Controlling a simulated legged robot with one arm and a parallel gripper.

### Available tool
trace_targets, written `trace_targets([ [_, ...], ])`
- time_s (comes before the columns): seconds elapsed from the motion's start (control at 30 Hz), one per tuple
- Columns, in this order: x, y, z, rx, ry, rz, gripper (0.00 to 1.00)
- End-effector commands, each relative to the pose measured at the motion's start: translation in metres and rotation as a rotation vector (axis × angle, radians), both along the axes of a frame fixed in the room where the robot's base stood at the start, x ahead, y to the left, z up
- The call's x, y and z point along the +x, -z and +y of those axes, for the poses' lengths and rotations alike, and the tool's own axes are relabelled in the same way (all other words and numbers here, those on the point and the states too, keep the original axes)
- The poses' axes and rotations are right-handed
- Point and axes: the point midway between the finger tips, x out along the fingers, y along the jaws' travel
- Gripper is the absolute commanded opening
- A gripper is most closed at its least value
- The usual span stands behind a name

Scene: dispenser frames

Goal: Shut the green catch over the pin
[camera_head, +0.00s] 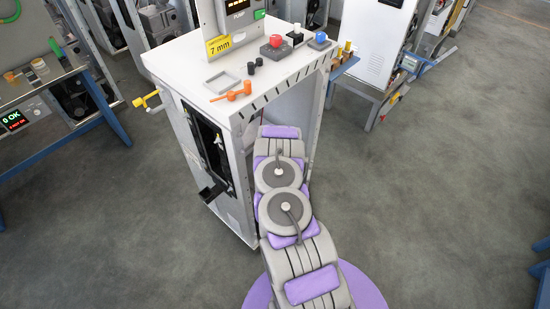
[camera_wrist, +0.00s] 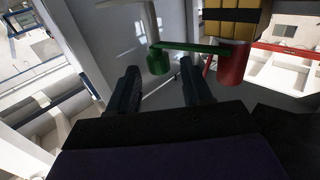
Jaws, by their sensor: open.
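In the wrist view, a green catch shows as a flat green bar (camera_wrist: 195,48) with a green cylindrical knob (camera_wrist: 158,63) at its left end. The bar runs right towards a red cylinder (camera_wrist: 235,60). My gripper (camera_wrist: 160,68) is open, with its two dark fingers on either side of the knob's place in the picture. I cannot tell whether they touch it. A pale post (camera_wrist: 151,22) stands above the knob; I cannot tell whether it is the pin. In the head view my gripper is hidden by my arm and the cabinet.
My arm reaches into the open side of a white cabinet (camera_head: 190,55). Its top carries an orange handle (camera_head: 231,95), a grey square frame (camera_head: 222,82) and coloured buttons (camera_head: 275,42). A yellow and dark block (camera_wrist: 232,22) is above the red cylinder. Open floor (camera_head: 440,180) lies right.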

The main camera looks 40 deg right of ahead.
Motion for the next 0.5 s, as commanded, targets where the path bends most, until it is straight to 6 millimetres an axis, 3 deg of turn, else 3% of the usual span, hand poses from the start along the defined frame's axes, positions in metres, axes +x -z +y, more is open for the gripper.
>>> trace_targets([
  [0.2, -0.036, 0.000, 0.030, 0.005, 0.000, 0.006, 0.49],
  [0.5, -0.066, -0.001, 0.057, 0.006, -0.001, 0.002, 0.49],
])
